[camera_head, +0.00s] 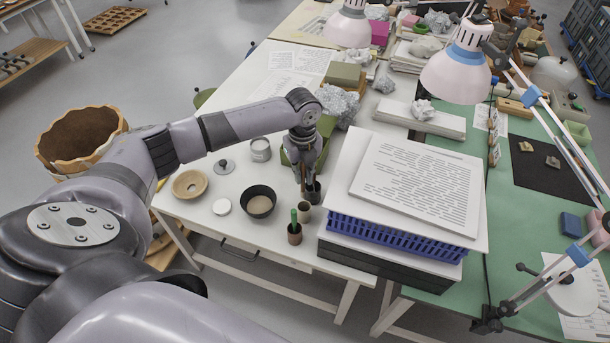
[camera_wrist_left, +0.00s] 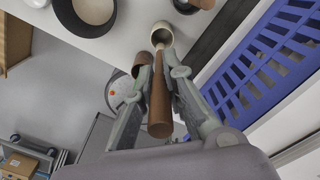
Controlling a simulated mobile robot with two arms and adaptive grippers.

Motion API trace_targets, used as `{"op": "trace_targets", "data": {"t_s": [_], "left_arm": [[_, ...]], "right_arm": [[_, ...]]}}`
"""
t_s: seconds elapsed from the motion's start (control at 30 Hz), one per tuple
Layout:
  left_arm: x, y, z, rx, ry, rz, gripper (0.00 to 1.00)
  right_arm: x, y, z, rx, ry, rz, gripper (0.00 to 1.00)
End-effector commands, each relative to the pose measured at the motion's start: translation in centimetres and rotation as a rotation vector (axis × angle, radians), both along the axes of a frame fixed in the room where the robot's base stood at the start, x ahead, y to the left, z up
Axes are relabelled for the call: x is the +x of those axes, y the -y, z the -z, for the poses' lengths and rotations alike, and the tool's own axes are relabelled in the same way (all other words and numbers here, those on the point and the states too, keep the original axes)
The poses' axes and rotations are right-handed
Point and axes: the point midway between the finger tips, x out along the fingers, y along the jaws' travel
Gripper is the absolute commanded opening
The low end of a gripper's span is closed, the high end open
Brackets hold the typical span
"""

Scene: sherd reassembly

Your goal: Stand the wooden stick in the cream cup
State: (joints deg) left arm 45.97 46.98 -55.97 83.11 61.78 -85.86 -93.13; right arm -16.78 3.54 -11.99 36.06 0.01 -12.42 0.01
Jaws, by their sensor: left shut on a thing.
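My left gripper (camera_head: 304,167) is shut on the wooden stick (camera_head: 303,187), a brown rod pointing down from the fingers. In the left wrist view the stick (camera_wrist_left: 160,108) runs between the fingers, its far end overlapping the mouth of the cream cup (camera_wrist_left: 162,32). In the head view the cream cup (camera_head: 304,214) stands upright near the table's front edge, just below the stick's lower end. I cannot tell whether the tip is inside the cup or above it. My right gripper is not in view.
A dark cup (camera_head: 314,192) stands right behind the cream cup. A brown pot with a green thing (camera_head: 295,236) stands in front. A black bowl (camera_head: 259,202) is left. The blue crate (camera_head: 385,238) with boards on top stands close on the right.

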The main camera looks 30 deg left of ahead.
Motion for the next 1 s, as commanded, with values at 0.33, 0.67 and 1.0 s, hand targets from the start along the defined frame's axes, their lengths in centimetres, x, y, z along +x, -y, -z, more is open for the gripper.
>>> {"op": "trace_targets", "data": {"t_s": [0.33,0.67,1.0], "left_arm": [[0.0,0.0,3.0,-0.001,0.001,0.0,0.0],[0.0,0.1,5.3,0.0,0.0,0.0,0.0],[0.0,0.1,8.1,-0.001,-0.001,0.0,0.0]], "right_arm": [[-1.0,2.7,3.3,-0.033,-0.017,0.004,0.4],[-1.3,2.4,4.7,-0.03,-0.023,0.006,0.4],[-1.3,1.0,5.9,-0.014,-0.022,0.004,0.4]]}}
